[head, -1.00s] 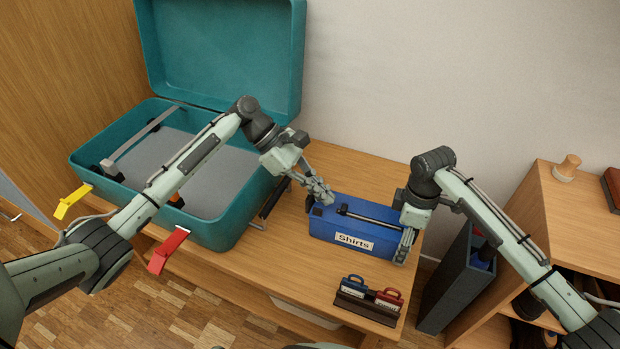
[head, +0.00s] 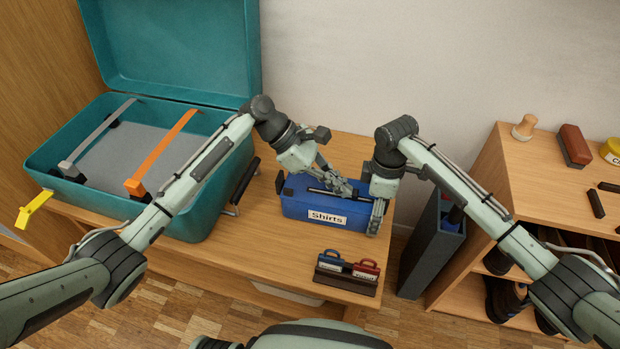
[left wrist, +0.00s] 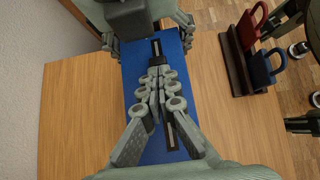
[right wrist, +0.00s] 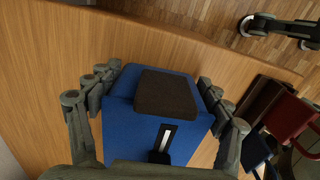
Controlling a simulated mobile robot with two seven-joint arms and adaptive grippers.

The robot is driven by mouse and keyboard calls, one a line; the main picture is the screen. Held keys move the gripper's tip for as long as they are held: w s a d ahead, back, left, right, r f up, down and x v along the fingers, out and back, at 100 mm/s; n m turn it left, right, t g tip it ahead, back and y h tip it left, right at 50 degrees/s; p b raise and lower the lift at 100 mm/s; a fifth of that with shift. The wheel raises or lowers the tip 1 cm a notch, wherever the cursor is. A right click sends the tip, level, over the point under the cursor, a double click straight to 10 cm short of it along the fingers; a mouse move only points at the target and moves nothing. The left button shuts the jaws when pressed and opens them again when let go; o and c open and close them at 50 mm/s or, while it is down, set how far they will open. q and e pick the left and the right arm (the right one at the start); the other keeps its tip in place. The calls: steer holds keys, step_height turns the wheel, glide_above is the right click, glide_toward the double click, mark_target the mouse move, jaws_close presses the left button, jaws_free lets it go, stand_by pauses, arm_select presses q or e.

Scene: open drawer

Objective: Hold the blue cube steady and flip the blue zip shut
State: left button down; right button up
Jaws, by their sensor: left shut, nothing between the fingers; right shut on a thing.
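The blue cube (head: 300,209), a box-shaped pouch labelled "Shirts", lies on the wooden desk. Its blue zip (head: 322,191) is a dark strip with a pale line along the top; it also shows in the left wrist view (left wrist: 171,132). My left gripper (head: 347,191) is shut and empty, its fingertips low over the strip around its middle (left wrist: 158,68). Contact is not clear. My right gripper (head: 377,216) is shut on the cube's right end, with fingers along both sides (right wrist: 160,88). A dark pad (right wrist: 166,94) sits on that end. The left gripper's fingers hide part of the zip.
An open teal suitcase (head: 215,222) with grey (head: 98,137) and orange (head: 162,150) straps stands left. A dark upright case (head: 424,250) and wooden shelf (head: 500,180) are right.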

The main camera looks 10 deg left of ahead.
arm_select(q)
steer(key=shift+s+d, duration=0.15)
steer(key=shift+d, duration=1.55)
steer(key=v, duration=1)
arm_select(e)
steer(key=o, duration=1.4)
